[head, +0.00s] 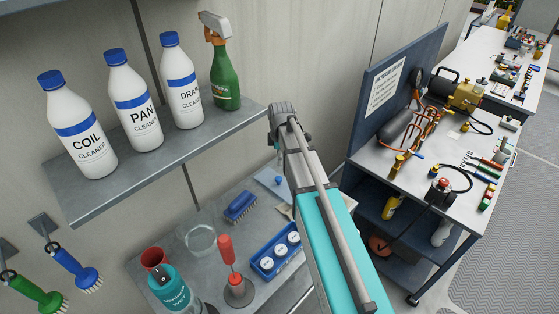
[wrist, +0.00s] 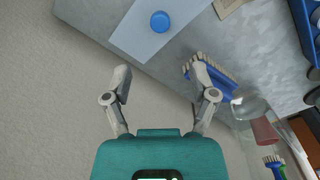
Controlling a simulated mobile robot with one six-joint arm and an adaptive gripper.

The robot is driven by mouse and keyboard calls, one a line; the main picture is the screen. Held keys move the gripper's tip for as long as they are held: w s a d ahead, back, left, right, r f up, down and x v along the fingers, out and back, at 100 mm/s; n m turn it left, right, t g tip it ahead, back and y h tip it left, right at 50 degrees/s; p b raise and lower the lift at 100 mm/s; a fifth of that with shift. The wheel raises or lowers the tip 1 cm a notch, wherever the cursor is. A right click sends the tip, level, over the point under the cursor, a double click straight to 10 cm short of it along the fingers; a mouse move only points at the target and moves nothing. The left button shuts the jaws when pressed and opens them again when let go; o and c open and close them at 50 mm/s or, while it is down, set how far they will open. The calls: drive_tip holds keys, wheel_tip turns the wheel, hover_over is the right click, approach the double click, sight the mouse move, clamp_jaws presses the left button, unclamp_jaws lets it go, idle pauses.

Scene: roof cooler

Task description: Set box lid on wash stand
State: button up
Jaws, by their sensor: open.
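A pale blue flat lid (wrist: 135,35) with a round blue knob shows at the top of the wrist view. In the head view the lid (head: 267,177) lies at the back of the grey wash stand (head: 222,272), partly hidden by my arm. Whether anything is under it cannot be told. My gripper (wrist: 160,72) is open and empty, its fingers spread. In the wrist view the lid is beyond the fingertips, apart from them. In the head view my arm mostly hides the gripper.
A blue brush (head: 240,207), a clear glass (head: 201,240), a red cup (head: 154,259), a teal bottle (head: 172,288), a red-handled tool (head: 227,250) and a blue tray (head: 276,255) crowd the stand. Above is a shelf (head: 75,205) with several bottles. A tool cart (head: 410,190) stands right.

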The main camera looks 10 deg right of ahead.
drive_tip(key=s+m, duration=1.5)
drive_tip(key=s, duration=0.4)
drive_tip(key=shift+s+a+m, duration=0.35)
drive_tip(key=shift+s+m, duration=0.05)
